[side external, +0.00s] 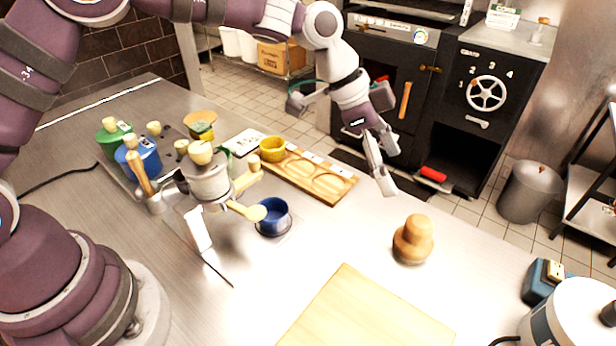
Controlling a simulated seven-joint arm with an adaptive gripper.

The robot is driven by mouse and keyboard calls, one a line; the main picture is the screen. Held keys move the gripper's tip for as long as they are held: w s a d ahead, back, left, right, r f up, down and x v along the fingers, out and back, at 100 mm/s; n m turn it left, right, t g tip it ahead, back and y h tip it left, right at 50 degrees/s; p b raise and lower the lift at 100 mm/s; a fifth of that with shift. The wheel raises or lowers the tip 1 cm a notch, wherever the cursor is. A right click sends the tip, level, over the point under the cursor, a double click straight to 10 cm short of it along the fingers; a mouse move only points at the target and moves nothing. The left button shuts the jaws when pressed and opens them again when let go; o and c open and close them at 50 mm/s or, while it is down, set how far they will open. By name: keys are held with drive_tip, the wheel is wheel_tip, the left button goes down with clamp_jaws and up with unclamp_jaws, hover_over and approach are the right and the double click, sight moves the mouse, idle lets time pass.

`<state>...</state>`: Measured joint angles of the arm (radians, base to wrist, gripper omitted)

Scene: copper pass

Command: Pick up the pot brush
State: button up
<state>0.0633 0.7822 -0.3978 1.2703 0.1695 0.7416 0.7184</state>
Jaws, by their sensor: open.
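A round wooden piece with a knob on top (413,240), which looks like the pot brush, stands upright on the steel counter right of the middle. Its underside is hidden, so I cannot see bristles. My gripper (391,175) hangs above and behind it in the picture, slightly to its left. The fingers point down, apart from each other, with nothing between them. The gripper does not touch the brush.
A pale cutting board (365,318) lies in front of the brush. A wooden tray with round recesses (335,185), a yellow cup (272,149), a blue cup (274,214) and a metal grinder (208,182) stand to the left. A blue device (541,282) is at the right. Counter around the brush is clear.

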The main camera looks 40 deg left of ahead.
sight(418, 220)
drive_tip(key=x, duration=1.1)
drive_tip(key=shift+s+d+f, duration=0.1)
drive_tip(key=shift+s+d, duration=0.05)
drive_tip(key=shift+d, duration=0.15)
drive_tip(key=shift+c, duration=0.2)
drive_tip(key=c, duration=1.2)
